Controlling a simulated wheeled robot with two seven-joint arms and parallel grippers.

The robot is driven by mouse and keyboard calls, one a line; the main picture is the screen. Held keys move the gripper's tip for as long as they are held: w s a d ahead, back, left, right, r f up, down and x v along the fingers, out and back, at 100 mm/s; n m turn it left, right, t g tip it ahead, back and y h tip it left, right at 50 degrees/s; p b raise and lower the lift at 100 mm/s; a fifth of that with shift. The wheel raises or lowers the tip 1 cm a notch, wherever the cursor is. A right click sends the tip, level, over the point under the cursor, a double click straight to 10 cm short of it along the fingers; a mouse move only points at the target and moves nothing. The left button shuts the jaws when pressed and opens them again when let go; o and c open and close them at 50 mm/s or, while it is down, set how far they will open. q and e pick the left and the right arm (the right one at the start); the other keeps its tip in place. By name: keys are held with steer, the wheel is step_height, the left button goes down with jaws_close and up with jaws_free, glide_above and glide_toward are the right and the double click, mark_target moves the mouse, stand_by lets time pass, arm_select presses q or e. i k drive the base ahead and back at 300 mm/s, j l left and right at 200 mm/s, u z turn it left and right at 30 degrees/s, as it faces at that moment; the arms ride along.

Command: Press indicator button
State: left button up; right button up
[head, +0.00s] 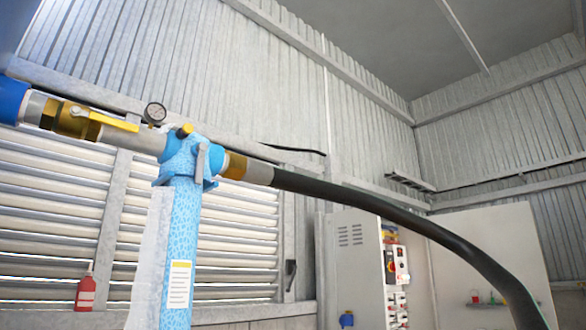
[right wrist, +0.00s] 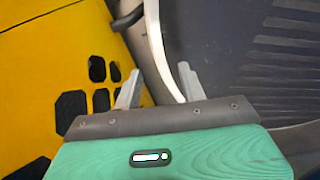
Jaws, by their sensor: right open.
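A grey control cabinet (head: 352,270) stands by the back wall in the head view. Its right side carries a white switch box (head: 397,264) with a red knob and several small switches below it. I cannot tell which of these, if any, is the indicator button. My right gripper (right wrist: 159,84) shows in the right wrist view, with its two grey fingers apart and nothing held. It is not in the head view, so its distance from the cabinet does not show. My left gripper is in neither view.
A blue pipe stand (head: 181,240) with a valve, yellow handle (head: 113,121) and pressure gauge (head: 155,113) rises at the left. A thick black hose (head: 400,218) arches from it across the cabinet's front. A red bottle (head: 86,290) stands at the lower left.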

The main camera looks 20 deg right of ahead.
mark_target(188, 128)
steer(key=z, duration=0.3)
steer(key=k+j, duration=0.1)
steer(key=k, duration=0.55)
steer(key=k+j+z, duration=0.1)
steer(key=k+j, duration=0.25)
